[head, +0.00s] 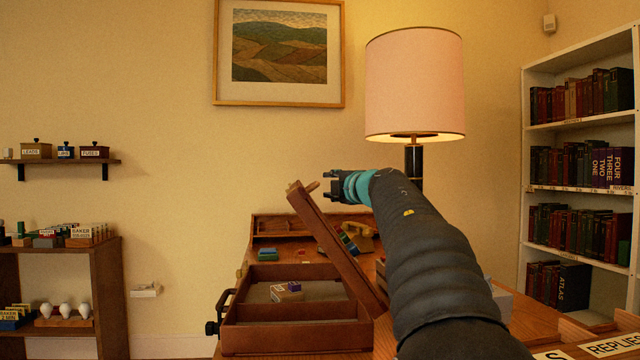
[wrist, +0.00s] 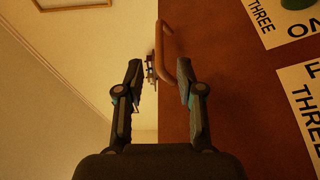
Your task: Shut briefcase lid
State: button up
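The briefcase (head: 238,340) is a brown wooden case on the desk, with its open top showing a compartment. Its lid (head: 335,240) stands open, tilted with its upper edge to the left and its lower end at the right side of the case. A small wooden handle (head: 312,187) is at the lid's upper edge. My gripper (head: 331,187) is just right of that handle. In the wrist view my gripper (wrist: 160,75) is open, with a brown edge and the curved handle (wrist: 166,50) just beyond and between the fingertips. Contact cannot be told.
A lit lamp (head: 414,85) stands behind my arm. Small boxes (head: 285,292) lie inside the case. A desk organiser (head: 290,228) is behind it. Bookshelves (head: 580,190) are at right, and a low shelf (head: 60,255) at left. Printed sheets (wrist: 285,20) show in the wrist view.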

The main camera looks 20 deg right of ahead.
jog(key=w+p, duration=0.1)
jog(key=w, duration=0.6)
jog(key=shift+w, duration=0.3)
grip_shut()
